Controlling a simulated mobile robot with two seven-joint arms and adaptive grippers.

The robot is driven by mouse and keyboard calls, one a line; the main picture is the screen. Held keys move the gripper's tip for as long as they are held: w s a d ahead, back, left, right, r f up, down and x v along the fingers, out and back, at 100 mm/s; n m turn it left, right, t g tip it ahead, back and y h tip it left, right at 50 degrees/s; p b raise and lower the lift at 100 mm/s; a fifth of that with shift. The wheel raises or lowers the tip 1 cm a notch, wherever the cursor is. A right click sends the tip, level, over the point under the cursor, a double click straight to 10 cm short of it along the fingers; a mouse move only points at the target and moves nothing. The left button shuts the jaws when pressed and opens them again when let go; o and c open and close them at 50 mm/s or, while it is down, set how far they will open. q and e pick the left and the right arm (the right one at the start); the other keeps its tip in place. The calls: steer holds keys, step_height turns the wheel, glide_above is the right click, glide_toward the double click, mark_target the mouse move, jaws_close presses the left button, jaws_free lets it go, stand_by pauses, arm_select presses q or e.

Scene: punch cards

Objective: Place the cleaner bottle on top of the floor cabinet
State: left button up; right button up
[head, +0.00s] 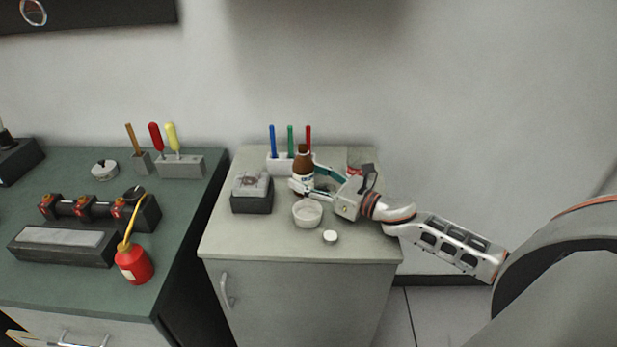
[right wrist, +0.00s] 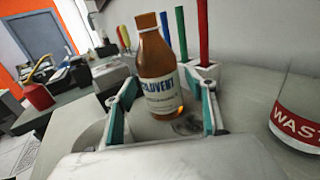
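The cleaner bottle (head: 303,162) is a brown bottle with a white label, standing upright on the pale top of the floor cabinet (head: 285,250). In the right wrist view the bottle (right wrist: 157,65) shows a label with large letters that seem to read "SOLVENT". My right gripper (head: 306,180) reaches in from the right at the bottle. In the right wrist view my right gripper (right wrist: 165,95) has its fingers spread, with the bottle between and slightly beyond them and a gap on both sides. My left gripper is not in view.
Around the bottle stand a white pen holder (head: 282,163), a dark box (head: 252,195), a white bowl (head: 307,212), a small white lid (head: 330,237) and a red-labelled container (right wrist: 300,125). A green bench (head: 180,215) with a red oil can (head: 134,264) stands left, across a gap.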

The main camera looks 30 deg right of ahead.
steer(key=shift+r, duration=0.2)
steer(key=b+v, duration=0.1)
steer(key=v, duration=1)
steer(key=shift+f+b, duration=0.1)
steer(key=shift+b, duration=0.3)
steer(key=shift+s+d, duration=0.2)
steer(key=shift+s, duration=0.2)
